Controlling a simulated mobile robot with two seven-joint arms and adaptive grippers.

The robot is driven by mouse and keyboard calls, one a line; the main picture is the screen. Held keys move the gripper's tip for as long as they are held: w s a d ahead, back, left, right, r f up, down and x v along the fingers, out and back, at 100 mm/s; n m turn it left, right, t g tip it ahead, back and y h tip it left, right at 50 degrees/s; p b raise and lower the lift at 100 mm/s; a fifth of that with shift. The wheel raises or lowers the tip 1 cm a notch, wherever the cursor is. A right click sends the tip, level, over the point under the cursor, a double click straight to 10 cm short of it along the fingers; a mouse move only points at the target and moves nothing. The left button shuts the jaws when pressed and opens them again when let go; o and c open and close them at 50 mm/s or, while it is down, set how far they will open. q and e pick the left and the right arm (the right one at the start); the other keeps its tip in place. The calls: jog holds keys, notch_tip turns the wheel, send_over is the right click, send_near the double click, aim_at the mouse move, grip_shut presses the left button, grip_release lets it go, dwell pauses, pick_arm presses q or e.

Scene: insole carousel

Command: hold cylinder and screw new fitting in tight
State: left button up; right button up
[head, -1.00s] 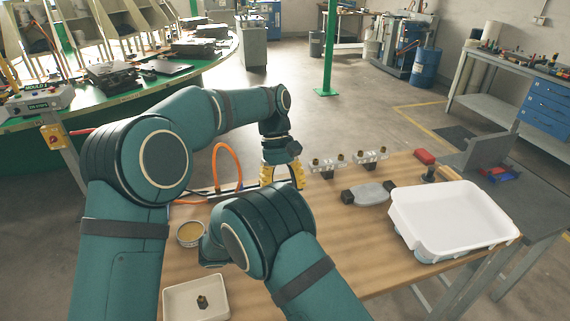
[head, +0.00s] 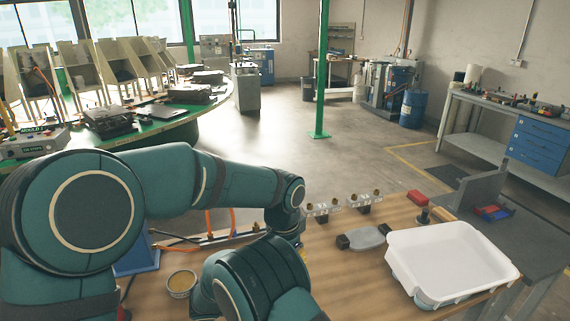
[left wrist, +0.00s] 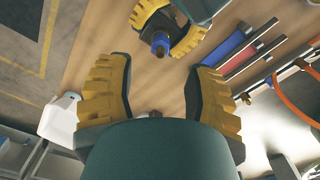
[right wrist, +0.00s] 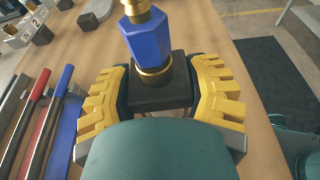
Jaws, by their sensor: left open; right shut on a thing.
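In the head view both grippers are largely hidden by my arms. I cannot clearly make out the cylinder.
White tray (head: 455,238) stands at the bench's right. Metal blocks with brass tops (head: 322,208) stand behind. A grey dark-ended part (head: 364,238), red block (head: 417,198) and round tin (head: 181,283) lie around.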

pick_arm(q)
jog(key=shift+f, duration=3.55)
jog(key=n, duration=1.1)
jog(key=shift+s+a+f+n, duration=0.1)
jog(key=shift+n, duration=0.3)
jog(key=n, duration=0.3)
jog(key=shift+s, duration=0.1)
jog(key=n, duration=0.4)
jog(key=shift+s+n, duration=0.1)
jog(key=shift+n, duration=0.3)
jog(key=n, duration=0.4)
jog(key=shift+n, duration=0.3)
jog(key=shift+a, duration=0.1)
